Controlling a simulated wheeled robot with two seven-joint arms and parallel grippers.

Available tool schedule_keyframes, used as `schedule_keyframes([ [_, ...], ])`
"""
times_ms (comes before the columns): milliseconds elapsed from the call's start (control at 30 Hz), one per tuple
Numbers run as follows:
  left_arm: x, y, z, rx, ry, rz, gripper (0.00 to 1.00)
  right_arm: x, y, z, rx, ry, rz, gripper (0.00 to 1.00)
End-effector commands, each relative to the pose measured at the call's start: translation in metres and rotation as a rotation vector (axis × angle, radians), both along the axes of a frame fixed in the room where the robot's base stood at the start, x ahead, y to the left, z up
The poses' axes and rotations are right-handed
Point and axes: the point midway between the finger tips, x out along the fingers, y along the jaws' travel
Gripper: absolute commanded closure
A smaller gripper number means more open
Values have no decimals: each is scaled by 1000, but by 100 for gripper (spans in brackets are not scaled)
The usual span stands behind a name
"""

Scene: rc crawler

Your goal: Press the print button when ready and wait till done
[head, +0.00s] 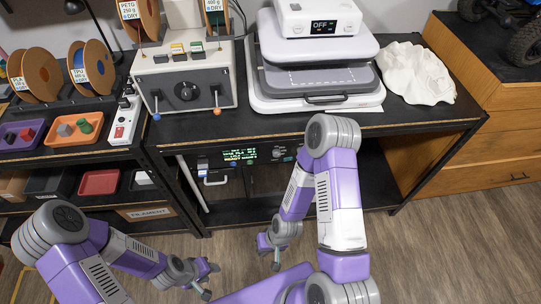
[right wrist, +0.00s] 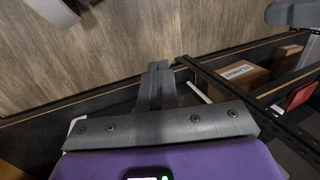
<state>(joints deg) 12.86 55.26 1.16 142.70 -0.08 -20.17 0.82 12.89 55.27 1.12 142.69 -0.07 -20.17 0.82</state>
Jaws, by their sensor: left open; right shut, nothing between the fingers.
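A dark machine under the bench has a lit panel (head: 240,154) with green text, too small to read; I take it to be the printer. Small coloured buttons (head: 250,161) and a knob (head: 278,152) sit by the panel. I cannot tell which one is the print button. My right gripper (head: 270,252) is in front of and below the machine, apart from the panel. Its fingers are together and empty in the right wrist view (right wrist: 155,82). My left gripper (head: 208,280) is open and empty, low over the floor to the left of the right one.
A white device (head: 318,18) showing OFF stands on a press on the bench. A grey box (head: 185,82) with levers, filament spools (head: 42,72), trays (head: 75,130) and a crumpled white piece (head: 415,74) are also there. Wooden floor (head: 440,240) is clear at right.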

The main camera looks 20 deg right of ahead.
Motion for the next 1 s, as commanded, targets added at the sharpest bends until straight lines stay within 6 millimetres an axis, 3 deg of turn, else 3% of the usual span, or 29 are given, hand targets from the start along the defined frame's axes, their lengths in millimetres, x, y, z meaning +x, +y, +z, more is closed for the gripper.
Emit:
schedule_keyframes([
  [333, 0, 0, 0, 1, 1, 1, 57, 0, 0, 0, 1, -1, 2, 100],
  [467, 0, 0, -5, 1, 1, 1, 57, 17, 4, -8, 27, -73, 30, 100],
  [567, 0, 0, -13, 1, 1, 1, 57, 53, 9, -20, 65, -236, 83, 100],
  [633, 0, 0, -19, 0, 0, 1, 57, 88, 9, -26, 80, -394, 120, 100],
  [800, 0, 0, -33, 0, 0, 1, 57, 170, -13, -21, 19, -783, 155, 100],
  [900, 0, 0, -37, 0, 0, 1, 57, 203, -33, -13, -50, -940, 152, 100],
  [1000, 0, 0, -39, 0, 0, 1, 57, 220, -47, -5, -103, -1030, 148, 100],
])
